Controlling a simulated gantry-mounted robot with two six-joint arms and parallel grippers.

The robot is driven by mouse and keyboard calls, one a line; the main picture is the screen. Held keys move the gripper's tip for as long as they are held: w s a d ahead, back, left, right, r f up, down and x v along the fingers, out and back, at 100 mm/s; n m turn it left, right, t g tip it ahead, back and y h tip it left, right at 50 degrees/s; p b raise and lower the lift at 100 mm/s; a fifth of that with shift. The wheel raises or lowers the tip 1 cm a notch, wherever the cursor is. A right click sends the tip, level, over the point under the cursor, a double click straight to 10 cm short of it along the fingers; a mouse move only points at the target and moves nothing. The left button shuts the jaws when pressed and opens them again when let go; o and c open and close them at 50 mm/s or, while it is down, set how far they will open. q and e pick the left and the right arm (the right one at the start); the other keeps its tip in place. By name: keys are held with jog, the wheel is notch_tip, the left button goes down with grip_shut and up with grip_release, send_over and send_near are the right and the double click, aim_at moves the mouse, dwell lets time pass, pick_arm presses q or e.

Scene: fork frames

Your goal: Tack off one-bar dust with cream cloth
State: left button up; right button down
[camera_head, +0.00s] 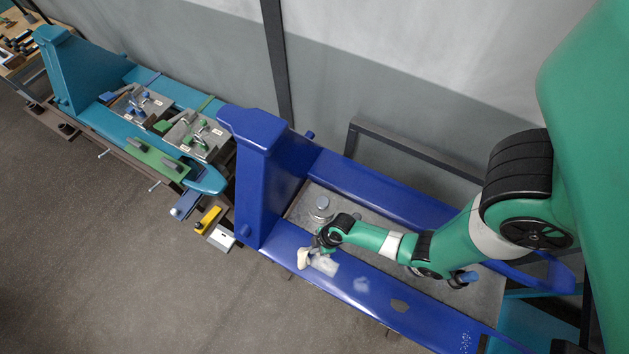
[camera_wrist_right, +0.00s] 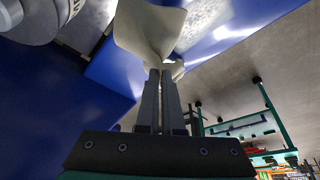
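My right gripper (camera_head: 317,246) is at the near blue fork bar (camera_head: 425,322), by its left end. It is shut on the cream cloth (camera_head: 303,258), which hangs at the bar's top face. In the right wrist view the fingers (camera_wrist_right: 160,88) are together and pinch the gathered cloth (camera_wrist_right: 150,28), which flares out beyond the tips. A whitish dust patch (camera_head: 325,265) lies just right of the cloth. A fainter patch (camera_head: 361,285), a greyish patch (camera_head: 399,306) and white specks (camera_head: 466,338) lie farther along the bar. I cannot tell any bar marks on them. My left gripper is out of view.
The blue upright (camera_head: 258,170) stands just left of my right gripper. A round metal piece (camera_head: 321,208) sits on the grey plate between the blue bars. A teal frame (camera_head: 70,75) with fixtures and coloured blocks (camera_head: 208,219) stands left. The floor in front is clear.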

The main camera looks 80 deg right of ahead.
notch_tip(320, 180, down, 5)
jog(key=b, duration=0.3)
jog(key=shift+r, duration=0.3)
grip_release()
jog(key=shift+f+b, duration=1.25)
jog(key=shift+b, duration=0.05)
jog(key=shift+r, duration=0.1)
jog(key=shift+c, duration=0.6)
grip_shut()
